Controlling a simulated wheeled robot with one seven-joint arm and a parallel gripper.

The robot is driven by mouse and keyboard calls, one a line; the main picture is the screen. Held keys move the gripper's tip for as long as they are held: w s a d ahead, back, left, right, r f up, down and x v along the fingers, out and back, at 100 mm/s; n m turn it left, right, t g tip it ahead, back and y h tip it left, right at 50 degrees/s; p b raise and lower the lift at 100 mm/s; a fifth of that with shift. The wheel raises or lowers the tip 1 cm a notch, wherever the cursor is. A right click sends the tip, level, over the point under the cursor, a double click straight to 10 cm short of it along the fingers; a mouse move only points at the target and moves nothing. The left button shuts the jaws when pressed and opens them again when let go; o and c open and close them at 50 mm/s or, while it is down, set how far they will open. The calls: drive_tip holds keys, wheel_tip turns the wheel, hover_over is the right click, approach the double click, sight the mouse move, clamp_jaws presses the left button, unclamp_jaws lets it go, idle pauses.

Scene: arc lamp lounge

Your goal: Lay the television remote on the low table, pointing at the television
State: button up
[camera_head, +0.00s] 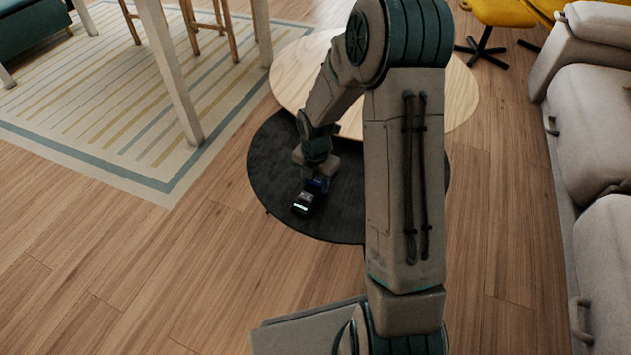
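A round table with a pale wood top (462,95) stands at the upper middle, partly hidden behind my arm. A round dark surface (270,165) overlaps it in the picture, nearer to me; I cannot tell whether it is a lower table top or a mat. My gripper (303,208) is over the dark surface, near its front left edge. It is small and dark with a lit strip, and its fingers cannot be made out. I cannot make out the remote, and the television is not in view.
A grey sofa (590,130) runs along the right side. Yellow chairs (505,12) stand at the top right. A striped rug (100,95) with table and stool legs (170,75) lies at the upper left. Wood floor (150,255) is clear at the lower left.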

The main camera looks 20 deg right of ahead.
drive_tip(key=o, duration=0.4)
drive_tip(key=shift+c, duration=0.2)
wheel_tip(320, 180, up, 12)
drive_tip(key=p, duration=0.5)
drive_tip(key=s+r+m, duration=0.6)
drive_tip(key=s+m, duration=0.4)
drive_tip(key=m, duration=0.3)
drive_tip(key=s+r+m+t, duration=0.1)
drive_tip(key=s+r+m, duration=0.5)
drive_tip(key=s+m, duration=0.4)
drive_tip(key=shift+s+a+r+m, duration=0.2)
drive_tip(key=shift+s+a+m, duration=0.1)
drive_tip(key=shift+m, duration=1.7)
